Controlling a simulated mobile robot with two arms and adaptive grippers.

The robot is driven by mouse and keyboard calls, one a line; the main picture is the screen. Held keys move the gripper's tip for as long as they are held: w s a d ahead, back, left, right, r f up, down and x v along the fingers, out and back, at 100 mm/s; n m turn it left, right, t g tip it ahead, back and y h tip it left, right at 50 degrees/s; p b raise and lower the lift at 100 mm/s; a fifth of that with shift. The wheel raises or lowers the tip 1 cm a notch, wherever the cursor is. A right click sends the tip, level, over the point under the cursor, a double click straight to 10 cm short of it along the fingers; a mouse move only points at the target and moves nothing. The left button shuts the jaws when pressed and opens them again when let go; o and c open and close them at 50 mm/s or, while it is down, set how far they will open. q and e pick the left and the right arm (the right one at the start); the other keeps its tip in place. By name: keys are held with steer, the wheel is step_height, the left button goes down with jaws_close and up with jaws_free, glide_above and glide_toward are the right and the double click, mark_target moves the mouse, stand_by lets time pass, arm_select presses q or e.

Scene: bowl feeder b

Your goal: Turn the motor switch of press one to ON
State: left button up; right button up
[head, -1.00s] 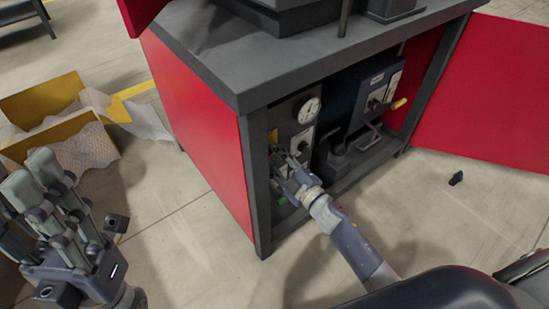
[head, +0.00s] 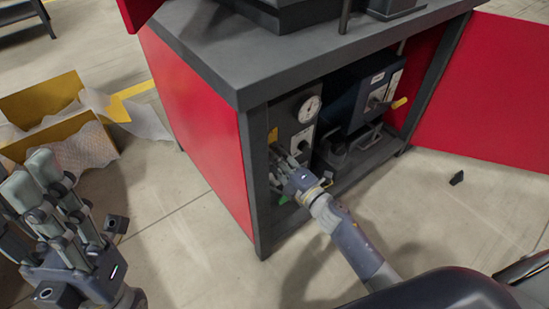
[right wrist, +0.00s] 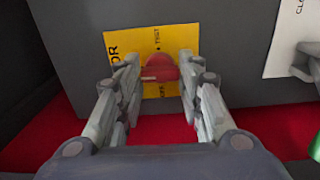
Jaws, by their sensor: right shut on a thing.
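The motor switch is a red knob (right wrist: 165,70) on a yellow plate (right wrist: 122,48) with partly hidden lettering, seen in the right wrist view. A pale mark on the knob points left. My right gripper (right wrist: 162,76) has its two fingers on either side of the knob and is shut on it. In the head view my right gripper (head: 279,158) reaches into the open cabinet of the press (head: 205,115), at the left part of the panel, and hides the knob. My left gripper (head: 32,172) is at the left, fingers apart and empty.
Inside the cabinet are a round gauge (head: 309,109) and a dark blue box with a yellow-tipped lever (head: 399,103). The open red door (head: 490,95) stands at the right. A yellow box (head: 45,102) with wrapping lies at the left. A small black piece (head: 457,178) lies on the floor.

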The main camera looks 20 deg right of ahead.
stand_by(0.5)
steer(key=o, duration=1.1)
steer(key=v, duration=1.2)
steer(key=shift+s, duration=0.1)
